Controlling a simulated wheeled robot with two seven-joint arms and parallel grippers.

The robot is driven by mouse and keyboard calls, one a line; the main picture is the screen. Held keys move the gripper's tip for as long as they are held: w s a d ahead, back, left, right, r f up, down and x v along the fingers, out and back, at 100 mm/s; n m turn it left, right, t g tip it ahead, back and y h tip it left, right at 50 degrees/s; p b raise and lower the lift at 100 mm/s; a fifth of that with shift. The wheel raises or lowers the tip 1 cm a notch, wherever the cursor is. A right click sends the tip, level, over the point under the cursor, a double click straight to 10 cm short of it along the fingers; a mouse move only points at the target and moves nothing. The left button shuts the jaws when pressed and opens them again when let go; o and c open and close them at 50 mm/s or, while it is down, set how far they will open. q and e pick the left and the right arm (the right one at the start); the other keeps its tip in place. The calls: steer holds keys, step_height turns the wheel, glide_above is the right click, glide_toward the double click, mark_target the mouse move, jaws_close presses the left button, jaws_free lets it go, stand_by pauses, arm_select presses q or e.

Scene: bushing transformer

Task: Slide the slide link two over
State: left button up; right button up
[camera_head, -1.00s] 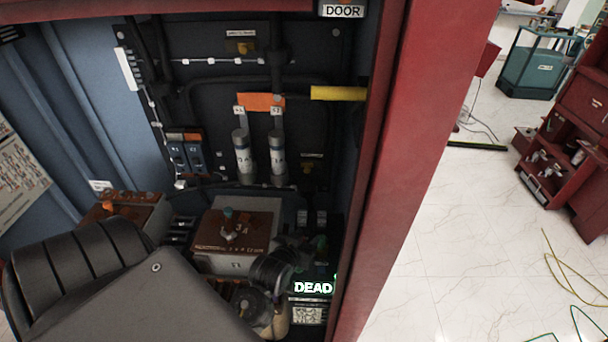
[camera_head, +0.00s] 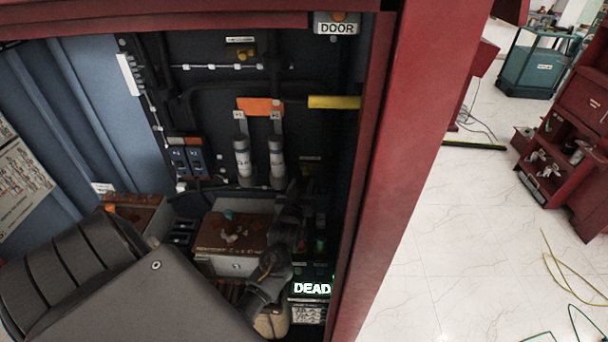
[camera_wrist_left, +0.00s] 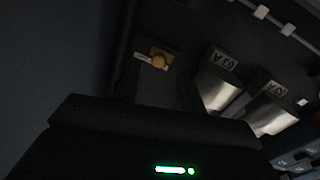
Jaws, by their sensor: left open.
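No part in view carries a readable slide link two label. Two numbered blue blocks with orange-brown tops (camera_head: 187,158), side by side on the back panel, look most like slide links; I cannot tell for sure. Pale blue edges also show in the wrist view's lower right corner (camera_wrist_left: 302,162). My left gripper (camera_head: 294,192) points up in front of the panel, low and right of two grey cylinders (camera_head: 243,158), away from the blue blocks. It is open and seems empty. Its dark body fills the bottom of the wrist view, hiding its fingertips. My right gripper is not in view.
The cylinders carry 63 A labels in the wrist view (camera_wrist_left: 215,92). A brown-topped box (camera_head: 235,232) stands below, a lit DEAD sign (camera_head: 312,289) at lower right. The red cabinet frame (camera_head: 390,170) bounds the right side.

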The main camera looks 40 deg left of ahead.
mark_target(305, 175)
arm_select(q)
steer(key=shift+p+x, duration=0.35)
steer(key=shift+x, duration=1.75)
steer(key=shift+c, duration=0.2)
